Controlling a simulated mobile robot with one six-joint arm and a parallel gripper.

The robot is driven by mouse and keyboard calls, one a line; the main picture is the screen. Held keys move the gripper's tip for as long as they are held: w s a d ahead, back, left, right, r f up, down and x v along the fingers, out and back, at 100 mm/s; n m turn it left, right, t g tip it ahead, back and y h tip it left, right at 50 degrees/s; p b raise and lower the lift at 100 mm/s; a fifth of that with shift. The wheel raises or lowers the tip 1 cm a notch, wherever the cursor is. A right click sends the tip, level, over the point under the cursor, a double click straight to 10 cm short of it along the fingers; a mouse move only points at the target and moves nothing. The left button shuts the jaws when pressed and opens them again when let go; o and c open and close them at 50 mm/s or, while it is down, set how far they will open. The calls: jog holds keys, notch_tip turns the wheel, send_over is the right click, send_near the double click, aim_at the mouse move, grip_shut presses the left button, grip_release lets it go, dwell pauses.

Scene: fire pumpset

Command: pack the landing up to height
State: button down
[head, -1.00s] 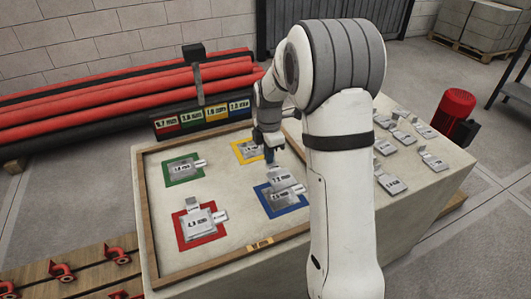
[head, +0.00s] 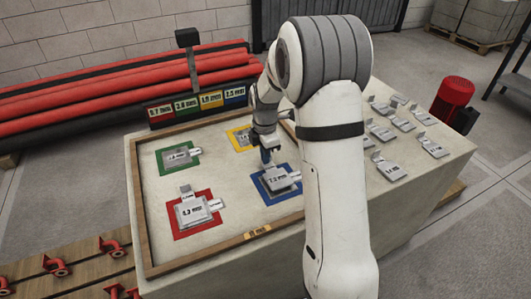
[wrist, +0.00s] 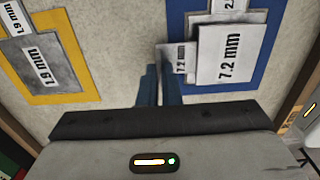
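My gripper (head: 268,160) is at the blue-framed square (head: 293,201), its fingers close together. In the wrist view its two dark blue fingers (wrist: 159,85) meet the left side of the tab on a pale plate marked 7.2 mm (wrist: 222,58). The fingers look shut on that plate, though the grip itself is partly hidden. The plate (head: 284,182) lies flat over a grey plate (wrist: 240,17) inside the blue frame. Whether it bears fully on it cannot be told. Colour-coded thickness signs (head: 198,104) stand behind the board.
Other plates lie in the red (head: 172,233), green (head: 164,167) and yellow (head: 236,134) frames. Several loose plates (head: 391,170) lie on the table's right. A wooden rim (head: 205,262) edges the board. Red pipes (head: 90,95) lie behind; a red motor (head: 453,97) stands at the right.

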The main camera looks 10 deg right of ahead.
jog(key=shift+f+b, duration=0.35)
jog(key=shift+f, duration=0.25)
dwell(0.7)
jog(key=c, duration=1.6)
grip_release()
jog(key=shift+o, duration=0.2)
jog(key=shift+r+p, duration=0.6)
jog(key=shift+r, duration=3.35)
jog(key=shift+a, duration=0.1)
jog(key=shift+r, duration=0.1)
jog(key=s+r+m+t+p, duration=0.1)
jog(key=s+r+m+p, duration=0.4)
jog(key=s+r+m, duration=0.4)
jog(key=s+r+m+t+p, duration=0.1)
jog(key=s+r+m+p, duration=0.5)
jog(key=s, duration=1.1)
notch_tip(320, 180, up, 3)
jog(key=m, duration=0.5)
jog(key=shift+s+a+r+t, duration=0.2)
jog(key=shift+s+a+t, duration=0.1)
jog(key=shift+s+a, duration=0.1)
